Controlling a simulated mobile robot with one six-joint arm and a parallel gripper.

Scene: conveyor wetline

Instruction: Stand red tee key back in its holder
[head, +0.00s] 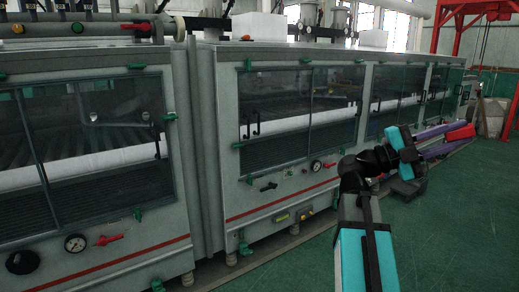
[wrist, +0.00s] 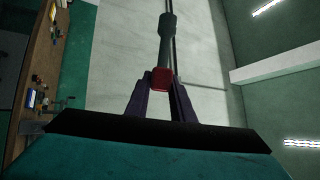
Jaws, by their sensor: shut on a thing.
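My gripper (head: 446,143), with purple fingers, is at the right in the head view, held out in the air above the green floor. It is shut on the red tee key (head: 461,133), whose red part shows at the fingertips. In the wrist view my gripper (wrist: 161,88) holds the red part of the tee key (wrist: 162,77) between its fingertips. A dark grey shaft with a thicker section extends from it, away from the fingers. I cannot make out the key's holder in either view.
A long grey machine (head: 205,130) with glass windows, gauges and red levers fills the left and middle. A wooden bench (wrist: 38,65) with several small items lies at the left of the wrist view. Green floor (head: 455,230) is open at right; a red frame (head: 445,25) stands behind.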

